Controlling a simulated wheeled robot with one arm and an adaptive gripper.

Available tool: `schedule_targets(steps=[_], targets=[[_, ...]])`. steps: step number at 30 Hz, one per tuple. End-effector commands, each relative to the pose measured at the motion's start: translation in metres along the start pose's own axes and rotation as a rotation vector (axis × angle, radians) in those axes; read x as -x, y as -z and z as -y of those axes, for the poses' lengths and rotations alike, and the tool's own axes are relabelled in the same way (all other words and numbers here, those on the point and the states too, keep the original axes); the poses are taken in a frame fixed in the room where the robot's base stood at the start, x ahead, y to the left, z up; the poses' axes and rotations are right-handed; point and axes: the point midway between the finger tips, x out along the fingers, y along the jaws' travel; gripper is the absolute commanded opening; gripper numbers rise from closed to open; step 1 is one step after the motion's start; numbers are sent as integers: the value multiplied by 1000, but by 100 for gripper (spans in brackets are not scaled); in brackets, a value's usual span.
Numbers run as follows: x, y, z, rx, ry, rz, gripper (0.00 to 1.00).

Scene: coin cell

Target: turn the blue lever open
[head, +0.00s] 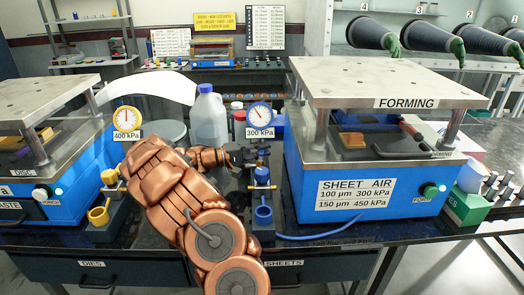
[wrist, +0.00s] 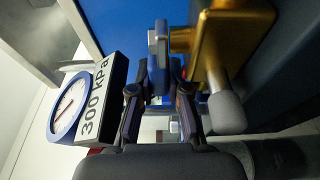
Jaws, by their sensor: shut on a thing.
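My gripper (head: 252,157) reaches in at the blue regulator stand under the 300 kPa gauge (head: 260,115). In the wrist view my gripper's two dark fingers (wrist: 160,88) are closed in on the blue lever (wrist: 159,48), whose grey-blue end shows at the fingertips beside a brass valve body (wrist: 232,40). In the head view the lever is mostly hidden by my gripper, and its exact angle cannot be told.
A yellow regulator stand (head: 100,212) with a 400 kPa gauge (head: 126,118) stands to the left. The blue forming press (head: 380,180) is close on the right. A translucent jug (head: 208,118) stands behind. A blue hose (head: 315,236) runs along the table front.

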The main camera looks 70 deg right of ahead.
Motion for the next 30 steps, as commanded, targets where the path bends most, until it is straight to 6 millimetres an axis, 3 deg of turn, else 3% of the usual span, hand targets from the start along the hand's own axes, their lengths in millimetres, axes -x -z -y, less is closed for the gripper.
schedule_targets(steps=[28, 29, 30], targets=[[8, 3, 0, 0, 0, -131, 0], [8, 3, 0, 0, 1, -131, 17], [8, 3, 0, 0, 0, -130, 21]])
